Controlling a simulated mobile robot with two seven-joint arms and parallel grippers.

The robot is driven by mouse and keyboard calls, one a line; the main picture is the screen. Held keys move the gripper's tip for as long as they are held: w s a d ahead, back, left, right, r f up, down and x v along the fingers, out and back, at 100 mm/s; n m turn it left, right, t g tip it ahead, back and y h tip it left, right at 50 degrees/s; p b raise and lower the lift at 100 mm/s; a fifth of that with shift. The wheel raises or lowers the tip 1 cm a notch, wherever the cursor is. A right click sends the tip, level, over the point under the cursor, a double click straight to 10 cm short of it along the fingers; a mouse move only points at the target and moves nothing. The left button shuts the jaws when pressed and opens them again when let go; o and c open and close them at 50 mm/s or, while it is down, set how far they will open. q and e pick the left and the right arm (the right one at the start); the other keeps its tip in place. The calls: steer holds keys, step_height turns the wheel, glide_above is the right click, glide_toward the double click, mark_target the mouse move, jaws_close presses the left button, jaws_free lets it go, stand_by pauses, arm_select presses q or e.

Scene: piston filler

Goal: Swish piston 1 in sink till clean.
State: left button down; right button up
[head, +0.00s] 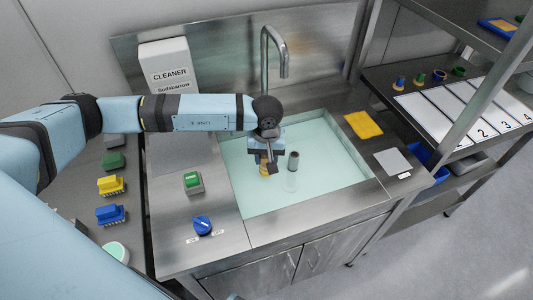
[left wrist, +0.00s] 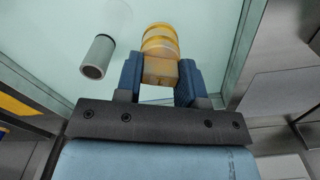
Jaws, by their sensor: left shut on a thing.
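My left gripper (head: 266,152) is over the sink (head: 330,187), which is filled with pale green liquid. In the left wrist view the gripper (left wrist: 159,88) is shut on a yellow-orange ringed piston (left wrist: 160,42), its block-shaped end between the blue fingers. In the head view the piston (head: 265,168) shows below the gripper, partly hidden by it. I cannot tell how deep it sits in the liquid. A grey cylinder (head: 293,160) stands in the sink just right of the piston, apart from it; it also shows in the left wrist view (left wrist: 97,56). My right gripper is not in view.
A tap (head: 283,60) arches over the back of the sink. A cleaner box (head: 170,70) stands behind left. A yellow cloth (head: 363,124) lies right. Brushes (head: 111,185) stand far left.

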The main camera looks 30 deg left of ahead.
arm_select(q)
step_height(320, 180, down, 3)
steer(key=shift+f+b, duration=0.1)
steer(key=shift+b, duration=1)
step_height(320, 180, down, 7)
steer(key=b, duration=0.5)
steer(key=shift+b, duration=0.35)
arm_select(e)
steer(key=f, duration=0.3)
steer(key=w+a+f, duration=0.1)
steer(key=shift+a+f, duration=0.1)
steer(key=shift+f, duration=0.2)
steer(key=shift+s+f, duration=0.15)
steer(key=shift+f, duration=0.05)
arm_select(q)
steer(key=shift+s+d, duration=0.1)
steer(key=shift+d, duration=0.05)
